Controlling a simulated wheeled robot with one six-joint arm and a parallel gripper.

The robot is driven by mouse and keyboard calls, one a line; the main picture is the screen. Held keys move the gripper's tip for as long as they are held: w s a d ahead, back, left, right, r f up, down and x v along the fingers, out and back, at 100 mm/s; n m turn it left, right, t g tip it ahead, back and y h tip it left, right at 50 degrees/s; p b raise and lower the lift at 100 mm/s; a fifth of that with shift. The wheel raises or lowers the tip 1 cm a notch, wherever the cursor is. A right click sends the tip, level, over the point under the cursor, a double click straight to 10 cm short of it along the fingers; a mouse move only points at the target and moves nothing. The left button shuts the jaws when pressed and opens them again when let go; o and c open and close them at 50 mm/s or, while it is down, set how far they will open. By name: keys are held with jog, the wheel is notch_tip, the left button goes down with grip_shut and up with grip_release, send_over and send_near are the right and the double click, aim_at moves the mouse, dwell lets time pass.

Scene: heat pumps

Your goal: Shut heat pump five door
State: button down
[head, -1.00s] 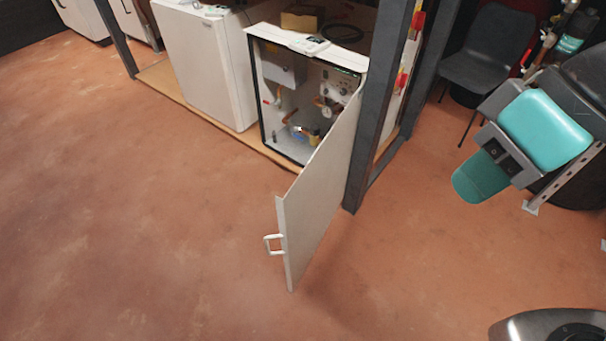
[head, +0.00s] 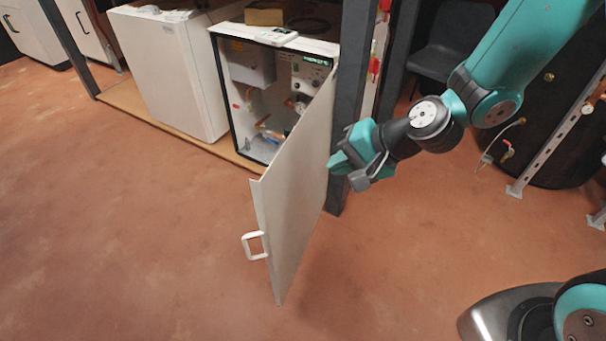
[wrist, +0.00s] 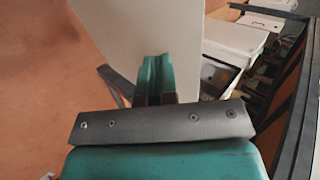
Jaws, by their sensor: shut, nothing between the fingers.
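The heat pump door (head: 292,190) is a white panel standing wide open, swung out toward the front. Its white handle (head: 254,245) is on the free edge, on the side facing away from my arm. The open heat pump cabinet (head: 262,95) shows pipes, valves and a control panel inside. My gripper (head: 338,163) is shut and empty on the right side of the door, close to its outer face. In the wrist view its teal fingers (wrist: 154,75) point at the white door panel (wrist: 145,30); whether they touch it I cannot tell.
A dark grey post (head: 348,100) stands right behind my gripper, beside the cabinet. A closed white unit (head: 175,70) is to the left. A dark chair (head: 440,55) and a black tank (head: 545,120) are at the right. The orange floor in front is clear.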

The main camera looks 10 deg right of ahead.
aim_at(275, 175)
jog(key=x, duration=0.3)
jog(key=a+r+x, duration=0.1)
jog(key=x, duration=0.7)
jog(key=shift+w+a+r, duration=0.15)
jog(key=shift+w+a, duration=0.15)
jog(key=shift+a, duration=0.05)
jog(key=shift+w+a, duration=0.4)
jog(key=shift+a, duration=0.15)
jog(key=shift+a, duration=0.1)
